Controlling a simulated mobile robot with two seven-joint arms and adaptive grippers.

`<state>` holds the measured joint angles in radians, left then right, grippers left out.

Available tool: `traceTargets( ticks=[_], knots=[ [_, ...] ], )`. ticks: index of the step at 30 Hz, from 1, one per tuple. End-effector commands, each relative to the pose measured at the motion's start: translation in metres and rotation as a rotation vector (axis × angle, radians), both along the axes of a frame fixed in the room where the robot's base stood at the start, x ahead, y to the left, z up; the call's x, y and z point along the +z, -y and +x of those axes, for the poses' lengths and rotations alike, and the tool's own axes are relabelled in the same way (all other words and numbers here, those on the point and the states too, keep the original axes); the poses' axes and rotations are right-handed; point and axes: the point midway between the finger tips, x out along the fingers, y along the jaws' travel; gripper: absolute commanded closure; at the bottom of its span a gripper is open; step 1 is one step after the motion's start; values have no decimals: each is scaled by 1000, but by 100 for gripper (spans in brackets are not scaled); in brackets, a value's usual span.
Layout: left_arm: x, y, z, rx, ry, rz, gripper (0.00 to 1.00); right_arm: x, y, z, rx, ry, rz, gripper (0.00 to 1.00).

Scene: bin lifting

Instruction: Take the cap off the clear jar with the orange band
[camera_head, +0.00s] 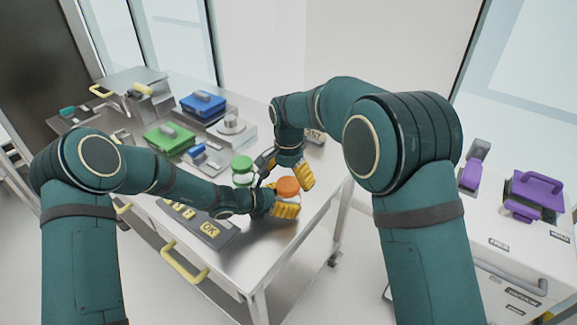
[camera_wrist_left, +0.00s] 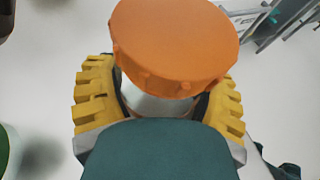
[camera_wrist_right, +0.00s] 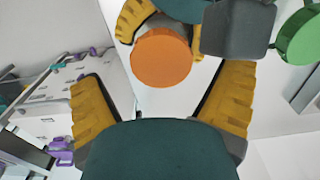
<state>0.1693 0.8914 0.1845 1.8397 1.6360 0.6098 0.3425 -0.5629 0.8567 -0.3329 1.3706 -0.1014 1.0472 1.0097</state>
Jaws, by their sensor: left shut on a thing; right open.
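The jar (camera_wrist_left: 150,104) has a ribbed orange cap (camera_wrist_left: 175,42) on top. Its body looks clear or pale and is mostly hidden. My left gripper (camera_head: 286,210) is shut on the jar body below the cap; its yellow fingers flank the jar in the left wrist view (camera_wrist_left: 160,98). The orange cap (camera_head: 288,187) also shows in the head view. My right gripper (camera_head: 293,172) is open, close to the cap. In the right wrist view, the cap (camera_wrist_right: 162,59) appears between and beyond its spread fingers (camera_wrist_right: 162,85), with visible gaps on both sides.
A green-capped jar (camera_head: 242,164) stands on the metal table (camera_head: 270,250), left of the grippers. Blue (camera_head: 203,104) and green (camera_head: 168,138) boxes sit farther back. A white cabinet with purple items (camera_head: 533,190) stands at right.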

Motion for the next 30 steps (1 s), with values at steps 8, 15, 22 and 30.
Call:
traceTargets(
  ticks=[8, 15, 22, 30],
  knots=[
    [1, 0, 0, 0, 1, 0, 100, -23, 0, 0, 1, 1, 1, 6],
    [1, 0, 0, 0, 1, 0, 100, -25, 0, 0, 1, 1, 1, 6],
    [1, 0, 0, 0, 1, 0, 100, -25, 0, 1, 1, 1, 1, 68],
    [1, 0, 1, 1, 1, -1, 100, -25, 1, 1, 123, -1, 0, 81]
  ],
)
